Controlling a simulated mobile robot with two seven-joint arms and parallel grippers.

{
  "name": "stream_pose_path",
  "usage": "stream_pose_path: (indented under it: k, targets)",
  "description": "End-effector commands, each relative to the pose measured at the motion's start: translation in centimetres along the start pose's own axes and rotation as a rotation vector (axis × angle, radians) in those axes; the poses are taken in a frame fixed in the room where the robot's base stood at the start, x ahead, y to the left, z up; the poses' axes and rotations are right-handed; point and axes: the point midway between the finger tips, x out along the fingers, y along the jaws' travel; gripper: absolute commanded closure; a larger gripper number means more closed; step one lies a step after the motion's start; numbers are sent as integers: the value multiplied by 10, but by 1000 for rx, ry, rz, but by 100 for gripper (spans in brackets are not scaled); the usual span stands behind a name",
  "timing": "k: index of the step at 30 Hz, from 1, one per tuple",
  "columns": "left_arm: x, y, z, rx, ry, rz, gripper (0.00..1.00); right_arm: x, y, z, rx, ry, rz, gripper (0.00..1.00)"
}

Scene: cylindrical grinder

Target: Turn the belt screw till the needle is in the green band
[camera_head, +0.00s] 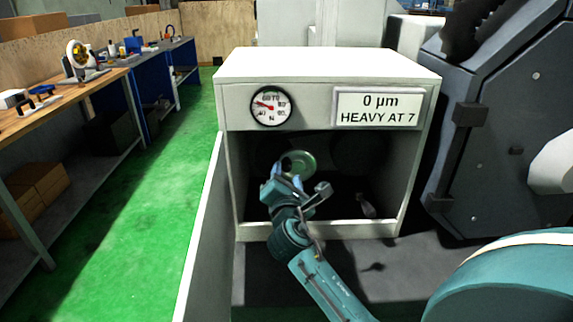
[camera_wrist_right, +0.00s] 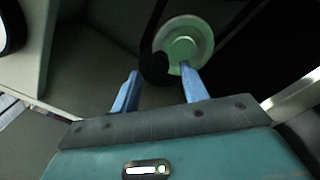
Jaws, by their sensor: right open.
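The round gauge (camera_head: 271,106) is on the cabinet's upper front in the head view. Its red needle points to the upper left; I cannot make out the green band. A pale green wheel (camera_head: 299,163) is inside the open cabinet, and it also shows in the wrist view (camera_wrist_right: 190,40). A dark round part (camera_wrist_right: 154,68), with a black band rising from it, lies between my fingertips in that view; I cannot tell whether it is the belt screw. My right gripper (camera_head: 292,178) reaches into the cabinet, open, its fingers (camera_wrist_right: 160,72) apart. My left gripper is out of view.
The white cabinet (camera_head: 325,65) has side walls and a low front sill (camera_head: 330,231) around its opening. A sign (camera_head: 378,107) reads "0 µm HEAVY AT 7". A small grey object (camera_head: 367,206) lies inside at right. A dark machine (camera_head: 500,130) stands close on the right.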

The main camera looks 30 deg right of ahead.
Motion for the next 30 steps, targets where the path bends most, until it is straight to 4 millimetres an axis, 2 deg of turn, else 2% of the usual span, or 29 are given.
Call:
stream_pose_path:
  k: [3,9,20,30]
  targets:
    - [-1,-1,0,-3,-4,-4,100,22,1,1,0,-2,0,56]
    - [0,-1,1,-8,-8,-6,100,43,0,0,0,-1,1,56]
    - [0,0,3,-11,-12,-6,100,47,0,0,0,0,1,56]
    - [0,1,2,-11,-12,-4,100,47,0,0,0,0,1,83]
